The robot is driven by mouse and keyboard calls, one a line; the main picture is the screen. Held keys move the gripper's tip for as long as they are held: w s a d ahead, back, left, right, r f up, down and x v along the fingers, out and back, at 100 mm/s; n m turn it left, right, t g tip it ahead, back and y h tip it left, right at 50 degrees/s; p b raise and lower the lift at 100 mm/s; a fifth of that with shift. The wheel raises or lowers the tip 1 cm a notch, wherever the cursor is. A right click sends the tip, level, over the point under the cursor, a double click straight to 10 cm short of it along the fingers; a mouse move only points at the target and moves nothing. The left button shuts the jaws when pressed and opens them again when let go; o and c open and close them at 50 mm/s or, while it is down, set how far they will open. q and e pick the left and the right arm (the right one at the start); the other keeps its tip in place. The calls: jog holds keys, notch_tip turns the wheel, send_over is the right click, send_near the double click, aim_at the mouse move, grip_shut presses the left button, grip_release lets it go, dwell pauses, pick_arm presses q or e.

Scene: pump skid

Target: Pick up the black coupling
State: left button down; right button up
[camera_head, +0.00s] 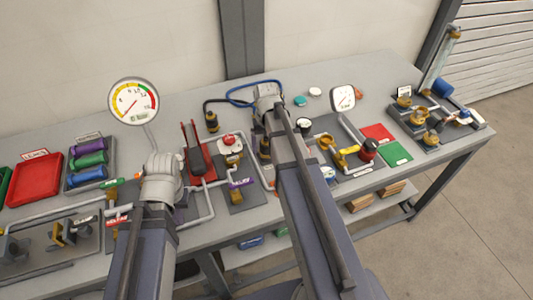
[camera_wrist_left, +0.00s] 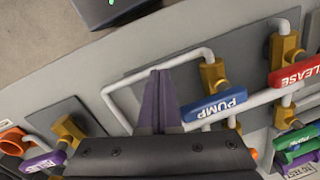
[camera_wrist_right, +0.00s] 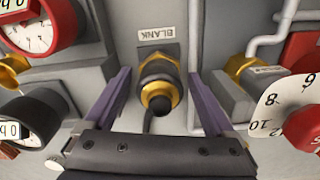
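A black coupling with a gold collar (camera_wrist_right: 158,86) sits upright in a grey block labelled BLANK in the right wrist view. A dark hose shows just below it. My right gripper (camera_wrist_right: 158,76) is open, with one purple finger on each side of the coupling and gaps between.
Pressure gauges (camera_head: 134,102) stand up from the bench. Red (camera_wrist_right: 40,22) and white (camera_wrist_right: 290,112) dials flank the right gripper. Pipes and valves (camera_head: 240,185) crowd the middle. A red tray (camera_head: 35,180) lies at left; red and green mats (camera_head: 396,153) lie at right.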

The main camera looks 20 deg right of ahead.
grip_shut()
dwell(0.5)
pick_arm(q)
jog(key=shift+r, duration=0.1)
pick_arm(e)
jog(key=shift+r, duration=0.15)
